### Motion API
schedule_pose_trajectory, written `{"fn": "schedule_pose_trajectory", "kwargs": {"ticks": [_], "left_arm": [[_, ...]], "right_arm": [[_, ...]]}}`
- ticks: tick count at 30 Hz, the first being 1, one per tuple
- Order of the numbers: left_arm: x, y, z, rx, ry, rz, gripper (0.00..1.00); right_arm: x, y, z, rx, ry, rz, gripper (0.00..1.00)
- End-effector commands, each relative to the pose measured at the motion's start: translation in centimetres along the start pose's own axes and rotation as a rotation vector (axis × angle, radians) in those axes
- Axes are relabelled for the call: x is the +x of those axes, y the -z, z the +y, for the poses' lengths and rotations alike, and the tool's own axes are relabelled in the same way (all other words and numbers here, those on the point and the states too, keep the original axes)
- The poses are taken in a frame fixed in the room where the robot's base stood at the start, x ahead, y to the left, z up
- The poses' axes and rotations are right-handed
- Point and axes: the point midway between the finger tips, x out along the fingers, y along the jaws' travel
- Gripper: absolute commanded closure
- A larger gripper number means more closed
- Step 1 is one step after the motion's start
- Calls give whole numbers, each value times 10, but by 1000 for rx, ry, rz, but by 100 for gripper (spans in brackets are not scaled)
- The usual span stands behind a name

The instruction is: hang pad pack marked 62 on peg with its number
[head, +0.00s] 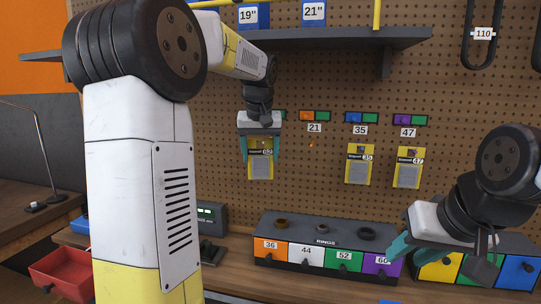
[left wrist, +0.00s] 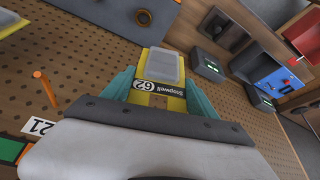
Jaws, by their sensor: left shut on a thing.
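My left gripper (head: 260,155) is shut on the yellow pad pack marked 62 (head: 260,170) and holds it upright in front of the pegboard. A green tag (head: 284,115) shows partly beside the gripper; any number or peg there is hidden behind my arm. To its right, an orange-tipped bare peg (head: 311,145) stands under label 21 (head: 314,128). My right gripper (head: 400,250) is low at the right, its opening unclear.
Yellow packs hang under labels 35 (head: 360,165) and 47 (head: 408,168). A grey shelf (head: 340,38) juts out above. A ring bin rack (head: 320,240) stands on the bench below. A red bin (head: 65,272) is at the lower left.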

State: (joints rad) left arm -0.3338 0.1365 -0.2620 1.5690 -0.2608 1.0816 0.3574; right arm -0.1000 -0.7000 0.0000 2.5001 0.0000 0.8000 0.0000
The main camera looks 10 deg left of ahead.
Motion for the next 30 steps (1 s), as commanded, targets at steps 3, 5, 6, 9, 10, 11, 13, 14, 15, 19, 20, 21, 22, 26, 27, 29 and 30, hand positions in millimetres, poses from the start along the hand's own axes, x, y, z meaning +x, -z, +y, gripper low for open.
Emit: {"fn": "schedule_pose_trajectory", "kwargs": {"ticks": [3, 5, 6, 9, 10, 11, 13, 14, 15, 19, 20, 21, 22, 26, 27, 29, 30], "left_arm": [[3, 7, 2, 0, 1, 1, 81], [5, 10, 2, 0, 1, 1, 81], [6, 12, 3, 1, 1, 1, 81], [9, 17, 5, 1, 1, 1, 81], [10, 18, 5, 1, 1, 1, 81], [11, 20, 6, 0, 0, 0, 81], [12, 24, 7, 0, 0, 2, 81], [13, 26, 7, 0, 0, 2, 81], [14, 28, 8, 0, 1, 1, 81], [17, 35, 10, 0, 1, 2, 81], [18, 36, 10, 1, 1, 1, 81], [19, 38, 11, 1, 1, 1, 81], [20, 40, 12, 1, 1, 1, 81], [23, 46, 13, 0, 0, 1, 81], [24, 49, 14, 0, 1, 0, 81], [26, 51, 15, 0, 1, 0, 81], [27, 52, 15, 0, 1, 0, 81]], "right_arm": [[0, 0, 0, 0, 0, 0, 64], [0, 0, 0, 0, 0, 0, 64], [0, 0, 0, 0, 0, 0, 64], [0, 0, 0, 0, 0, 0, 64], [0, 0, 0, 0, 0, 0, 64], [0, 0, 0, 0, 0, 0, 64], [0, 0, 0, 0, 0, 0, 64], [0, 0, 0, 0, 0, 0, 64], [0, 0, 0, 0, 0, 0, 64], [0, 0, 0, 0, 0, 0, 64], [0, 0, 0, 0, 0, 0, 64], [0, 0, 0, 0, 0, 0, 64], [0, 0, 0, 0, 0, 0, 64], [0, 0, 0, 0, 0, 0, 64], [0, 0, 0, 0, 0, 0, 64], [0, 0, 0, 0, 0, 0, 64], [0, 0, 0, 0, 0, 0, 64]]}}
